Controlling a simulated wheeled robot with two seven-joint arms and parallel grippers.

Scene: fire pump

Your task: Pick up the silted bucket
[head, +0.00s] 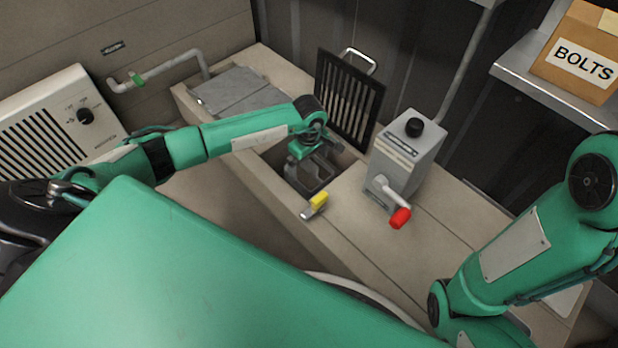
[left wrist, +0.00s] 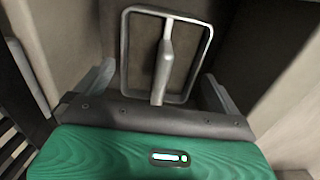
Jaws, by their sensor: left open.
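The silted bucket sits down in the square pit (head: 284,172) in the bench. In the left wrist view the bucket (left wrist: 190,50) shows a grey rectangular rim with brown inside and a grey bar handle (left wrist: 163,65) along its middle. My left gripper (head: 313,160) reaches down into the pit over the bucket. In the left wrist view its open fingers (left wrist: 158,85) stand apart on either side of the handle, not closed on it. The bucket's lower part is hidden. My right arm is at the right of the head view, but its gripper does not show.
A slatted grate (head: 347,100) stands upright at the pit's back edge. A grey control box (head: 405,160) with a red-tipped lever (head: 400,217) stands right of the pit. A yellow-handled item (head: 317,202) is at the front rim. A flat grey cover (head: 240,92) lies behind left.

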